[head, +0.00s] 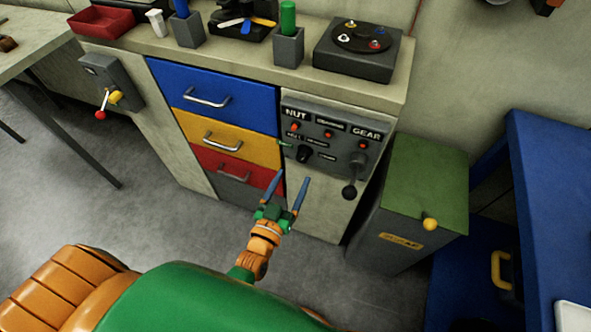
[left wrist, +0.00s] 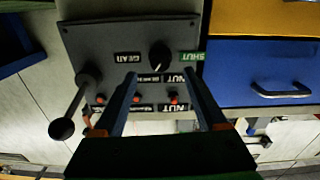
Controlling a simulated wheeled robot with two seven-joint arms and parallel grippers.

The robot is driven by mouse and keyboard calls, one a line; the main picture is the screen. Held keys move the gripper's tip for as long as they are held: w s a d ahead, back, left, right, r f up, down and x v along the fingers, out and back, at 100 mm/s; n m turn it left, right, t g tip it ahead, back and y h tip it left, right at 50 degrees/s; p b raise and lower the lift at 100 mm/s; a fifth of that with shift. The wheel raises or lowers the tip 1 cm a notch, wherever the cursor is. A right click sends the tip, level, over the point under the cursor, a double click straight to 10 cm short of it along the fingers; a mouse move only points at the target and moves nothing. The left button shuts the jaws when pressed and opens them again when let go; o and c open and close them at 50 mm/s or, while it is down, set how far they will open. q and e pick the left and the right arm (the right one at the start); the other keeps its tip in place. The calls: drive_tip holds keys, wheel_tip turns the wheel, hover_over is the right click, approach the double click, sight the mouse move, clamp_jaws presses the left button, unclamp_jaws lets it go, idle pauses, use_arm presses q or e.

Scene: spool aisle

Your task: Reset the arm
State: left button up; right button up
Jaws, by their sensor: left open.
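My left gripper (head: 288,190) is open and empty, its two blue fingers pointing at the lower part of a grey control panel (head: 325,124) on the cabinet front. In the left wrist view the gripper (left wrist: 160,85) spans part of the same panel (left wrist: 100,40), which appears turned over. The panel has labels including NUT and GEAR, small red buttons, a black knob (head: 304,153) and a lever with a round black end (head: 349,190). I cannot tell whether the fingers touch the panel. My right gripper does not show.
Blue, yellow and red drawers (head: 212,93) with metal handles are left of the panel. A green-topped bin (head: 425,180) and blue furniture (head: 555,170) stand right. The countertop holds a dark turntable box (head: 355,50), holders and a red tray (head: 103,22). Grey floor (head: 60,200) is open at left.

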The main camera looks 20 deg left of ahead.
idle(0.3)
use_arm(q)
drive_tip(key=s+f+m+g+p, duration=0.25)
drive_tip(key=s+f+g, duration=0.75)
drive_tip(key=s+f, duration=0.6)
drive_tip(key=s+a+f+g+p, duration=0.1)
drive_tip(key=s+a+f+g, duration=0.1)
drive_tip(key=s, duration=0.6)
drive_tip(key=s+a+f+g+p, duration=0.1)
drive_tip(key=s+a+f+g, duration=0.2)
drive_tip(key=s+f+g, duration=0.2)
drive_tip(key=s+f, duration=0.1)
drive_tip(key=s, duration=0.2)
drive_tip(key=shift+y, duration=0.3)
